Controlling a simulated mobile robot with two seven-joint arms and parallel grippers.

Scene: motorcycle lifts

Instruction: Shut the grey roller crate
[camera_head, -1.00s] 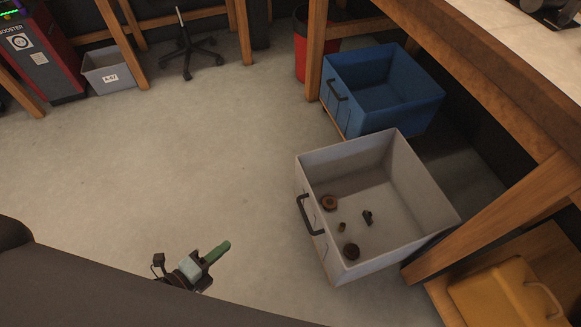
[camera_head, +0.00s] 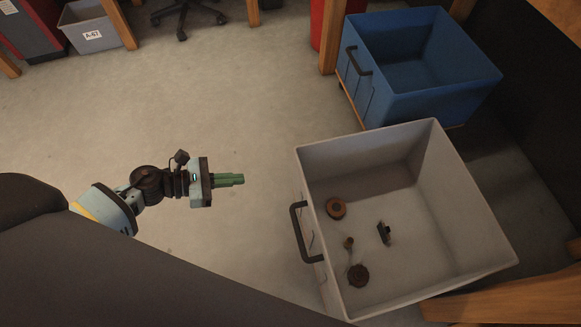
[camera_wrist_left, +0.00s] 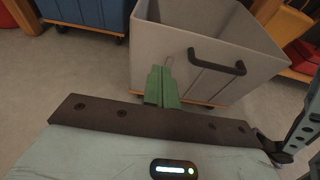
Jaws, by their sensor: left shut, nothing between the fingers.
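The grey roller crate (camera_head: 460,248) stands pulled out from under the bench at the right in the head view, open at the top. Its black handle (camera_head: 300,232) is on the side facing my left gripper. The crate also shows in the left wrist view (camera_wrist_left: 160,45), with its handle (camera_wrist_left: 217,60) right of the fingers. My left gripper (camera_head: 238,179) is shut and empty, its green fingers pointing at the crate's near side, with a gap of floor between. It also shows in the left wrist view (camera_wrist_left: 160,87). My right gripper is not in view.
Several small dark parts, among them a round one (camera_head: 336,208), lie in the crate. A blue crate (camera_head: 440,100) stands behind it. Wooden bench legs (camera_head: 515,302) stand at the right. A grey bin (camera_head: 90,35) is at the far left. The floor on the left is clear.

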